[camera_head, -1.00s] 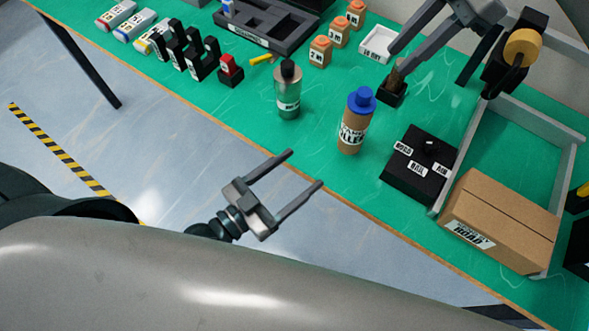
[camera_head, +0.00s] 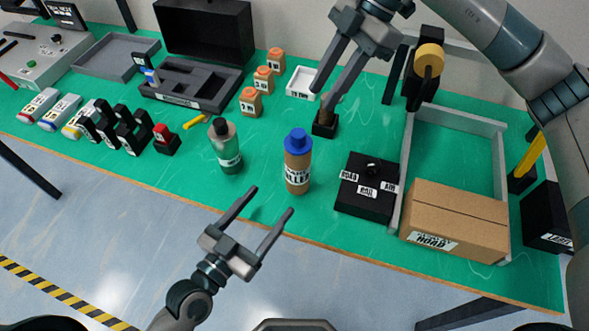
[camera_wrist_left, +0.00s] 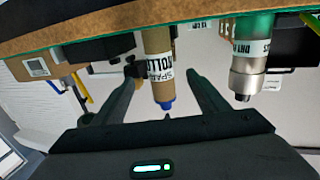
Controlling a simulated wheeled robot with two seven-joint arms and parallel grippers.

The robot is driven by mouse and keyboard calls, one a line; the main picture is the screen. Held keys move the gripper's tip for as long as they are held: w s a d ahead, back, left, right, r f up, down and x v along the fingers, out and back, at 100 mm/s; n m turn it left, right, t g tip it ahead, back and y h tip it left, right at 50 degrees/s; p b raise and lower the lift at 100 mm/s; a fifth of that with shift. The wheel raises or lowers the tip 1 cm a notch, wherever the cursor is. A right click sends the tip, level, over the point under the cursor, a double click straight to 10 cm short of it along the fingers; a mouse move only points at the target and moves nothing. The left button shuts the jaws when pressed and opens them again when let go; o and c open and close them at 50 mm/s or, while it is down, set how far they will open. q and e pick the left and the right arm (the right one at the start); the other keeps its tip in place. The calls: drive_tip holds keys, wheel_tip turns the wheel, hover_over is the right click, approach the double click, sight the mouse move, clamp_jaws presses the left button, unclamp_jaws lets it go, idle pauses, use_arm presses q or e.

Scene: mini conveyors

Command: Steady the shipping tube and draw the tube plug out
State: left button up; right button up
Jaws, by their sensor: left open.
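The shipping tube (camera_head: 298,180), brown with a white label, stands upright near the front edge of the green table. Its blue tube plug (camera_head: 298,141) sits in the top. My left gripper (camera_head: 272,199) is open and empty, short of the tube on its near-left side. In the left wrist view, which looks upside down, the tube (camera_wrist_left: 157,41) and plug (camera_wrist_left: 166,104) appear between the open fingers, apart from them. My right gripper (camera_head: 322,95) has its fingers spread above and behind the tube, close to a brown brush-like piece; it does not touch the tube.
A metal bottle (camera_head: 226,150) stands left of the tube. A black box (camera_head: 362,205) and a cardboard carton (camera_head: 458,212) are to the right. A black block (camera_head: 325,123) holds the brown piece behind the tube. Table between bottle and tube is clear.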

sight(291, 178)
use_arm(q)
drive_tip(key=x, duration=1.2)
drive_tip(key=shift+w, duration=0.2)
drive_tip(key=shift+c, duration=0.7)
drive_tip(key=c, duration=1.1)
drive_tip(key=shift+o, duration=0.2)
drive_tip(key=shift+s+f, duration=0.1)
drive_tip(key=shift+f, duration=0.1)
